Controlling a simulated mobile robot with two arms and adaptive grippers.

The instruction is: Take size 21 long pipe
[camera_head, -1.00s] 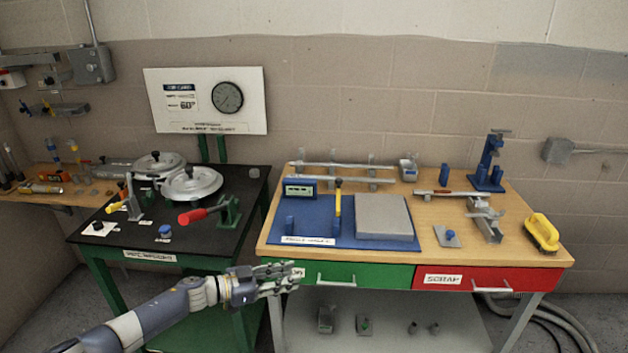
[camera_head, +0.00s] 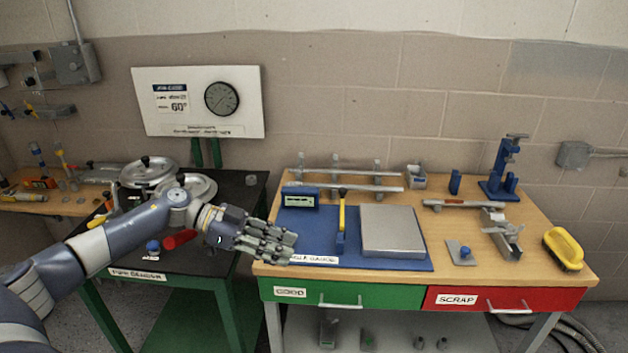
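Two long grey pipes lie across a rack with upright posts at the back left of the wooden table: a rear pipe (camera_head: 355,173) and a front pipe (camera_head: 360,187). No size marking can be read on either, so I cannot tell which is size 21. My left gripper (camera_head: 284,246) reaches in from the left over the front left corner of the blue mat, nearer to me than the pipes and apart from them. Its fingers point right; I cannot tell how far apart they are. No object shows in it. My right gripper is not in view.
The blue mat (camera_head: 300,225) bears a digital gauge (camera_head: 300,198), a yellow-handled tool (camera_head: 342,220) and a grey plate (camera_head: 392,231). A blue stand (camera_head: 503,180) and yellow brush (camera_head: 564,249) are at right. My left arm crosses the black pipe bender table (camera_head: 240,195).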

